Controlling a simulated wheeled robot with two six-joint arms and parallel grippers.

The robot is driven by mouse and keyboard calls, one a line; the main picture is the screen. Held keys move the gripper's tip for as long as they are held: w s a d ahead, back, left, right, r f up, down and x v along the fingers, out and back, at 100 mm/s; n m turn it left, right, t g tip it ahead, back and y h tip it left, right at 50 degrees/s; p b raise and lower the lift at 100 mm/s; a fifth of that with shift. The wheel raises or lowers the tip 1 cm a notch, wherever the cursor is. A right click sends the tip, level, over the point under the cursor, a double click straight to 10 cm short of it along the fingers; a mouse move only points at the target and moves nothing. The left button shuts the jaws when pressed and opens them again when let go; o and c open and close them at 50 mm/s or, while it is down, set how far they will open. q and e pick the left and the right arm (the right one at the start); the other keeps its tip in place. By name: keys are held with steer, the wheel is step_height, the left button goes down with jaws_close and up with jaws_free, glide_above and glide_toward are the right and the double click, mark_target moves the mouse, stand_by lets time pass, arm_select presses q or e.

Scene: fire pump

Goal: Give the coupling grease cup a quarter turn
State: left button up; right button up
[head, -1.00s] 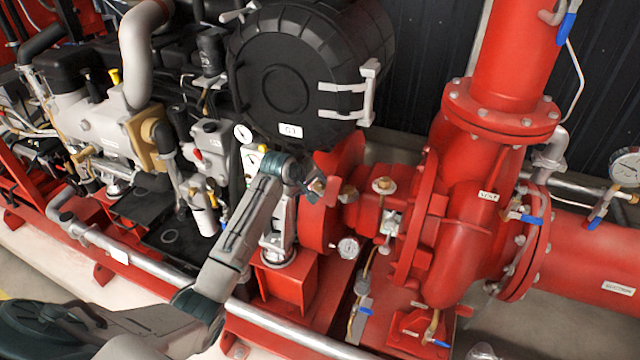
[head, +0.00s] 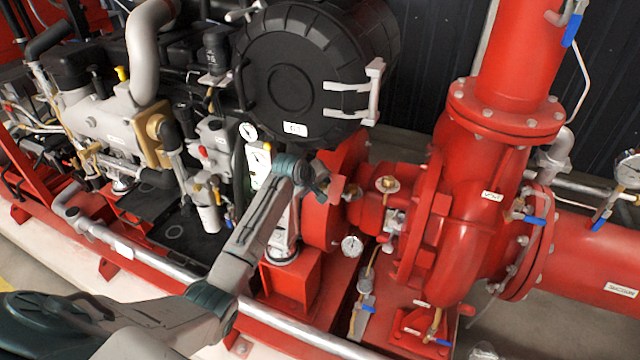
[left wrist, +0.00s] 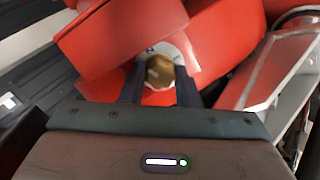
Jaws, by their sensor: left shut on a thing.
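The grease cup is a small round brass cap (left wrist: 158,70) on a pale disc with dark marks, set against the red coupling guard. In the left wrist view it sits between the two dark fingers of my left gripper (left wrist: 160,84), which is shut on it. In the head view my left gripper (head: 325,188) reaches the left side of the red coupling housing (head: 350,165), below the black round air filter. My right gripper is in neither view.
Another brass fitting (head: 387,184) stands on the red bearing housing, to the right of my gripper. A dial gauge (head: 352,245) is below. The black air filter (head: 290,85) hangs close above my wrist. The red pump casing (head: 465,225) fills the right side.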

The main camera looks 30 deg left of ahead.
arm_select(q)
steer(key=shift+r+m+p, duration=0.15)
steer(key=shift+m+p, duration=0.8)
steer(key=shift+m, duration=0.15)
steer(key=shift+m+g+p, duration=0.3)
steer(key=shift+m+p, duration=0.4)
steer(key=shift+m, duration=0.5)
steer(key=shift+w+m+y, duration=0.1)
steer(key=shift+m+y, duration=0.2)
steer(key=shift+m, duration=0.2)
steer(key=o, duration=1)
